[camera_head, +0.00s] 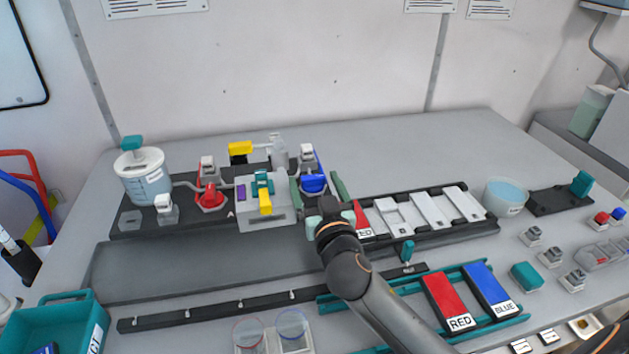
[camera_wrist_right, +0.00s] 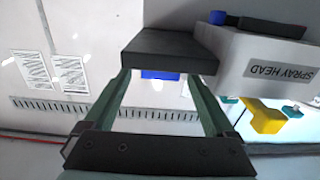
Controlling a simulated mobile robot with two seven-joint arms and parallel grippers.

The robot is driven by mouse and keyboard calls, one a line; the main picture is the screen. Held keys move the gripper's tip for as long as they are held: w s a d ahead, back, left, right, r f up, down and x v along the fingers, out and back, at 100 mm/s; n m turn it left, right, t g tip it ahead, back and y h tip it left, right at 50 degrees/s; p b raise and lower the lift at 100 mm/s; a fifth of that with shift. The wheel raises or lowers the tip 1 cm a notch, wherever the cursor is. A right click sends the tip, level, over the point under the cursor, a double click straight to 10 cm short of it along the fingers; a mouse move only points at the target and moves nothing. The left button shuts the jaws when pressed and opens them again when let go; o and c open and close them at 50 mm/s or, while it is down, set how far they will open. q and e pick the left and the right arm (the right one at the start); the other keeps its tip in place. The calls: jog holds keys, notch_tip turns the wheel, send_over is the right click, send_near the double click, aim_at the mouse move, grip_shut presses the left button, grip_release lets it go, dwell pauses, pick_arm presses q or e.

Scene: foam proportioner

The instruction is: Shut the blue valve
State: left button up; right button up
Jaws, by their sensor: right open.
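The blue valve (camera_head: 313,184) sits on the dark rear plate, right of the spray head box (camera_head: 262,214). My right gripper (camera_head: 318,187) is open, with its two green fingers on either side of the valve in the head view. In the right wrist view a small blue part (camera_wrist_right: 160,75) shows between the fingers, partly hidden by a dark block (camera_wrist_right: 165,48). The fingertips are hidden behind that block, so I cannot tell whether they touch the valve. My left gripper is not in view.
A red valve (camera_head: 210,197) and a white tank (camera_head: 143,176) stand to the left. The spray head box is close beside my right gripper. A rack with a red block and grey plates (camera_head: 430,211) lies to the right. Red and blue labelled plates (camera_head: 447,301) lie in front.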

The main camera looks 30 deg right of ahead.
jog(key=shift+s, duration=0.1)
jog(key=c, duration=1.4)
